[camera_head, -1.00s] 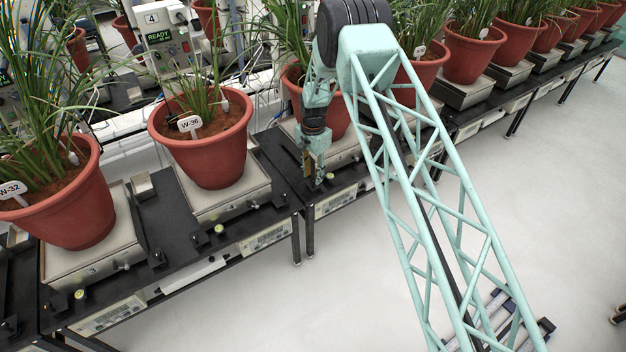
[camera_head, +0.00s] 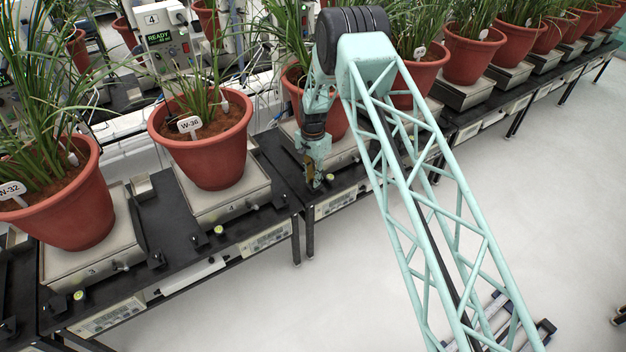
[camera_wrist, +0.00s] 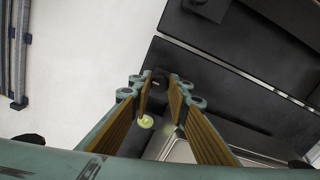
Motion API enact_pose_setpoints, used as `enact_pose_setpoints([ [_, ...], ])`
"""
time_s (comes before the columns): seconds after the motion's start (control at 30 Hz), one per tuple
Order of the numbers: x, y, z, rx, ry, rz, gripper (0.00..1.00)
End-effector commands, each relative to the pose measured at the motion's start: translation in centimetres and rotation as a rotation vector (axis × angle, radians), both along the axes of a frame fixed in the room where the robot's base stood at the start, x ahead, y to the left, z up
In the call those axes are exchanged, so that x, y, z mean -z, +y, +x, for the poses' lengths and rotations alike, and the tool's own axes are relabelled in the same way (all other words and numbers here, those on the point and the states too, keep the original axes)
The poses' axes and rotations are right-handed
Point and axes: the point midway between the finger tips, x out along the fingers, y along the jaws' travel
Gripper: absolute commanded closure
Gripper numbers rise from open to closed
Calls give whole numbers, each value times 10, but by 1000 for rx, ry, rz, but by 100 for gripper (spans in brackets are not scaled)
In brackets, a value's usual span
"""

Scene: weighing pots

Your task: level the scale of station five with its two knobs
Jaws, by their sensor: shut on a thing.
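The station five scale (camera_head: 345,153) is a pale metal plate under a red pot (camera_head: 337,115), partly hidden behind my arm. Its round yellow-green bubble level (camera_head: 330,177) shows at the front edge. It also shows in the wrist view (camera_wrist: 146,121), just beside my fingers, but the bubble's position is too small to tell. My gripper (camera_head: 316,184) points down at the scale's front left corner. In the wrist view my gripper (camera_wrist: 159,84) is shut on a small dark knob (camera_wrist: 157,80) between its fingertips. The other knob cannot be made out clearly.
The station four scale (camera_head: 225,205) with pot W-36 (camera_head: 207,150) stands to the left, and another potted scale (camera_head: 90,262) stands further left. More pots on scales line the bench to the right.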

Motion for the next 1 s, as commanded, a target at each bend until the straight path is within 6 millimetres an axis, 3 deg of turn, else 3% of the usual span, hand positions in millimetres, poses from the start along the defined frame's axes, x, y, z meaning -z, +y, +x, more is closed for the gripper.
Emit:
enact_pose_setpoints([
  [0.47, 0, 0, 0, -88, 0, 0, 94],
  [1.0, 0, 0, 0, -460, 0, 0, 94],
])
